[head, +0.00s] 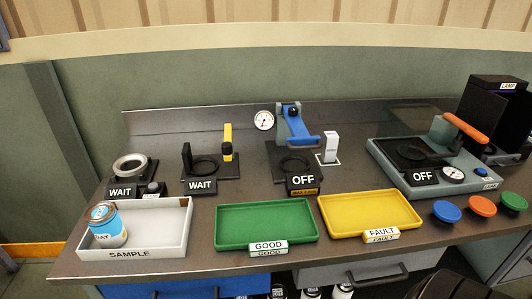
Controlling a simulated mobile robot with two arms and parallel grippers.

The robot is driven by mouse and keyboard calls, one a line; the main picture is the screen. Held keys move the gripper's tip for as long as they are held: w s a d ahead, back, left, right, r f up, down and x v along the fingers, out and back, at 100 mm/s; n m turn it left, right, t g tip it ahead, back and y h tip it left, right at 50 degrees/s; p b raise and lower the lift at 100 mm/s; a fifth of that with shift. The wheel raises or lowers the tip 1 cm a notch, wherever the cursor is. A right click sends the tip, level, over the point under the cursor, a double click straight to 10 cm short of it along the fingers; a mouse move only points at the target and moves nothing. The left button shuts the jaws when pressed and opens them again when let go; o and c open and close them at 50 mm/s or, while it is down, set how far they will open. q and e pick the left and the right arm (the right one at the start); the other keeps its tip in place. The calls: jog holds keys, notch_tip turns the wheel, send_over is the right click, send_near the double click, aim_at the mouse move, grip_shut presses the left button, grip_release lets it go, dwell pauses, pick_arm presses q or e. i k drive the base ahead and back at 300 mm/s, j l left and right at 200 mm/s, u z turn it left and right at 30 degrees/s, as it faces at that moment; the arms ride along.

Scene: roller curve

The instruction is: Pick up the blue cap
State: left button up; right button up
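A round blue cap (447,211) sits on the metal worktop near its front right edge. It is the leftmost in a row of three round caps, just right of the yellow tray. An orange-red cap (482,205) and a green cap (514,201) stand to its right. The blue cap's top is uncovered and fully visible.
A white SAMPLE tray (176,239) holds a blue-labelled can (107,226). A green GOOD tray (230,244) and a yellow FAULT tray (340,232) lie along the front. A grey device (480,177) with an orange handle stands behind the caps.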

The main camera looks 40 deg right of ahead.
aim_at(447, 211)
jog(key=k+l, duration=0.45)
jog(key=l, duration=0.15)
jog(key=k+l, duration=0.45)
jog(key=l, duration=0.15)
